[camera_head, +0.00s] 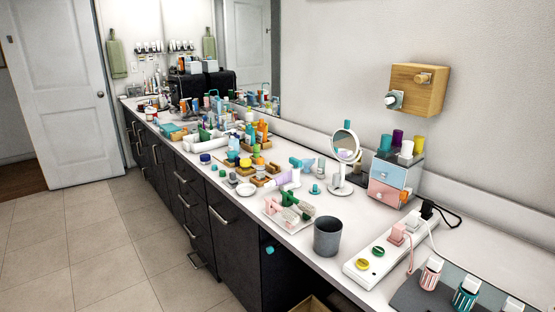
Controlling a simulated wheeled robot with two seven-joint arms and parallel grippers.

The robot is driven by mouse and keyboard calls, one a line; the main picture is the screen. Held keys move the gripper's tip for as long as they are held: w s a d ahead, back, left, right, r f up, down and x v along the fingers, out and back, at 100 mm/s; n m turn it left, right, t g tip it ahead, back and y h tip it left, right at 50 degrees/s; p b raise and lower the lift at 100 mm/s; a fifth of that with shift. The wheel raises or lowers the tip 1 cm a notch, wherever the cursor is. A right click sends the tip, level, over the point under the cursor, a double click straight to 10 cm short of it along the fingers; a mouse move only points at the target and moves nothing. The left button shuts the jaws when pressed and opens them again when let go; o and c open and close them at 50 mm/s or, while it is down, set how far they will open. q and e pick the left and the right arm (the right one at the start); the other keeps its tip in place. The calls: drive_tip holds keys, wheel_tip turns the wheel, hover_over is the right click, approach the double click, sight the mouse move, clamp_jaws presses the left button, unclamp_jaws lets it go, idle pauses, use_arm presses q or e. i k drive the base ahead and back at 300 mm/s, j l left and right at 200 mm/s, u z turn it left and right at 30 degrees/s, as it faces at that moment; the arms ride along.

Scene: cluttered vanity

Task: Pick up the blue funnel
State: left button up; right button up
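A small blue, flared piece that looks like the blue funnel (297,162) is on the white counter, left of the round mirror and behind a pale purple piece (284,178). It is too small for me to be sure of its shape, and nearby items crowd it. A small teal piece (315,189) stands in front of the mirror. Neither of my grippers is in view.
The white counter (385,222) is crowded. A round mirror (343,150), grey cup (328,236), small drawer box (389,183) and white power strip (390,250) stand around the near part. Dark cabinets (232,240) run below; the tiled floor (110,245) in front is clear.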

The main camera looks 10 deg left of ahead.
sight(307, 163)
drive_tip(key=i+j, duration=0.3)
drive_tip(key=i+j+z, duration=0.15)
drive_tip(key=i+j, duration=0.15)
drive_tip(key=j, duration=0.15)
drive_tip(key=i+j, duration=0.3)
drive_tip(key=j, duration=0.15)
drive_tip(key=i+j+z, duration=0.1)
drive_tip(key=i+j, duration=0.15)
drive_tip(key=j, duration=0.15)
